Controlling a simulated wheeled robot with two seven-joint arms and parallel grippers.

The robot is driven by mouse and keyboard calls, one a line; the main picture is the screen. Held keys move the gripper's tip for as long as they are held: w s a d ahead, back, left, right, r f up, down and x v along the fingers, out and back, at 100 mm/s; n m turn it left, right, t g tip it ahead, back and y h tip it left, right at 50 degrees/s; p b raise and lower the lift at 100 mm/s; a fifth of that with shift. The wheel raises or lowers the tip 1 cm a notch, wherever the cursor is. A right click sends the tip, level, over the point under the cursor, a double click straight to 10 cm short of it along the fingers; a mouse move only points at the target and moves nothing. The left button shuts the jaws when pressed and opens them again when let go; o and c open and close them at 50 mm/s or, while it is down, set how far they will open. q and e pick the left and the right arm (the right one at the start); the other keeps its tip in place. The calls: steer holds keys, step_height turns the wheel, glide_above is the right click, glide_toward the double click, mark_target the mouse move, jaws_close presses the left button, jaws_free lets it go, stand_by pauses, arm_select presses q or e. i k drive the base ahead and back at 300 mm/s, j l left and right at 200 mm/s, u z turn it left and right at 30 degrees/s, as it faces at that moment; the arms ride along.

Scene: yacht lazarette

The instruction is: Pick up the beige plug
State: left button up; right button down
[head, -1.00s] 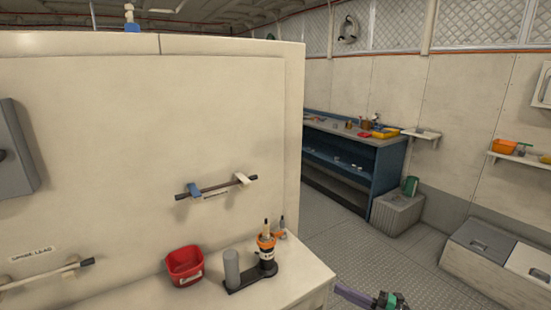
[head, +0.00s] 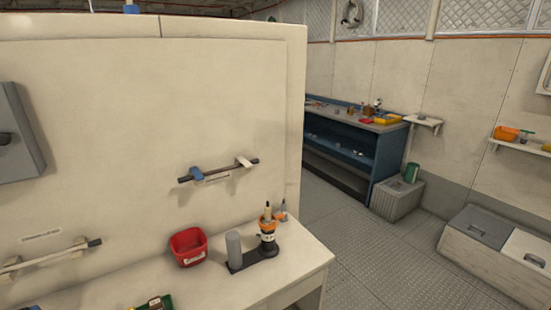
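A small beige piece with a dark tip, which looks like the beige plug (head: 268,212), stands upright in the orange-topped holder (head: 267,228) on the counter. The holder has a dark and white lower part and stands on a black base beside a grey cylinder (head: 234,250). The plug is small in the picture, so how it is seated cannot be told. Neither of my grippers shows clearly in the head view.
A red bin (head: 189,248) stands left of the holder on the cream counter (head: 215,290). A small grey-tipped item (head: 283,208) is behind it. Rods (head: 218,172) are mounted on the panel. A green item (head: 150,303) is cut off at the bottom edge.

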mark_target(267, 219)
steer(key=l+z, duration=0.75)
steer(key=i+l, duration=0.05)
